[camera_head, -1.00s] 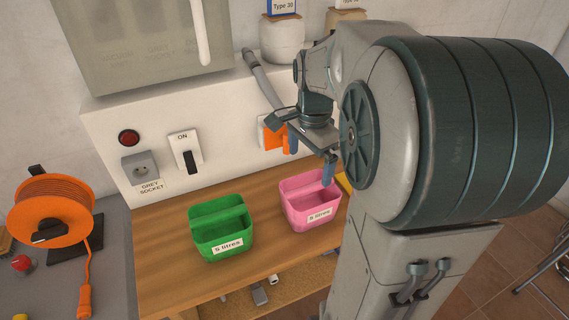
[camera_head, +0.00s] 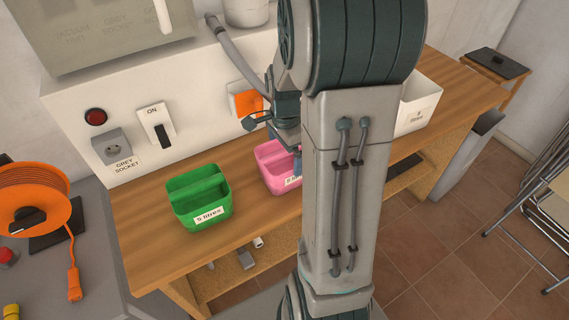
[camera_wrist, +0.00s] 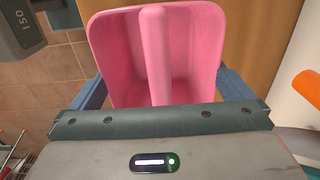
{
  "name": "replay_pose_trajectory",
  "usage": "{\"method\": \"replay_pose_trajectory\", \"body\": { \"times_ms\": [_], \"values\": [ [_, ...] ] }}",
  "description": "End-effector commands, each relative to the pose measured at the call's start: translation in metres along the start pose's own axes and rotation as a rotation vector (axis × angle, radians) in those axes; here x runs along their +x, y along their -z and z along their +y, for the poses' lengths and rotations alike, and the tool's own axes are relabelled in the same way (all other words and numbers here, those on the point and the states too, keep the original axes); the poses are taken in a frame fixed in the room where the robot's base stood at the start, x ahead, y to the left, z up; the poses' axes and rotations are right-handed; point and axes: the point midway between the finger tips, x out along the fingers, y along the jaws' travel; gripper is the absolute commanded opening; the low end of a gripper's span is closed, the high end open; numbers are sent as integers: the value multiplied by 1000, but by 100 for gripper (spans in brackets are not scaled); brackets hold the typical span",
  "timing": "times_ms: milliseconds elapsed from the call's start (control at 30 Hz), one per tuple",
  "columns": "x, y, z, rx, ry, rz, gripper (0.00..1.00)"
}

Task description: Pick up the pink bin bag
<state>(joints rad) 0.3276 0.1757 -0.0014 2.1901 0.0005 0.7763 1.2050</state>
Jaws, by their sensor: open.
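The pink thing in view is an open-topped pink bin (camera_head: 270,166) with a handle bar across it and a white label, standing on the wooden worktop. I see no bag as such. My arm hides its right part in the head view. My gripper (camera_head: 287,140) is directly above it, pointing down. In the wrist view the pink bin (camera_wrist: 190,50) fills the middle, and the blue fingers of my gripper (camera_wrist: 160,84) show to its left and right. The gripper is open, and I cannot tell whether the fingers touch the bin.
A green bin (camera_head: 200,198) labelled 5 litres stands left of the pink one on the worktop (camera_head: 150,245). A white box (camera_head: 416,105) stands to the right. The wall panel (camera_head: 120,110) with switch and sockets rises behind. An orange cable reel (camera_head: 32,200) is at the left.

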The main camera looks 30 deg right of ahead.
Motion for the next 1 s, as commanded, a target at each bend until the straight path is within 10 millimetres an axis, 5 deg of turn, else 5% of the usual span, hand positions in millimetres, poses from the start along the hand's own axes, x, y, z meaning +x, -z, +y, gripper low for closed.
{"method": "replay_pose_trajectory", "body": {
  "times_ms": [200, 433, 567, 1000],
  "values": [
    [23, 0, 0, 1, -2, -1, 100],
    [24, 0, 0, 1, 1, 0, 100],
    [24, 0, 0, 1, 0, 0, 71],
    [17, 1, -1, 0, 3, 2, 71]
  ]
}}
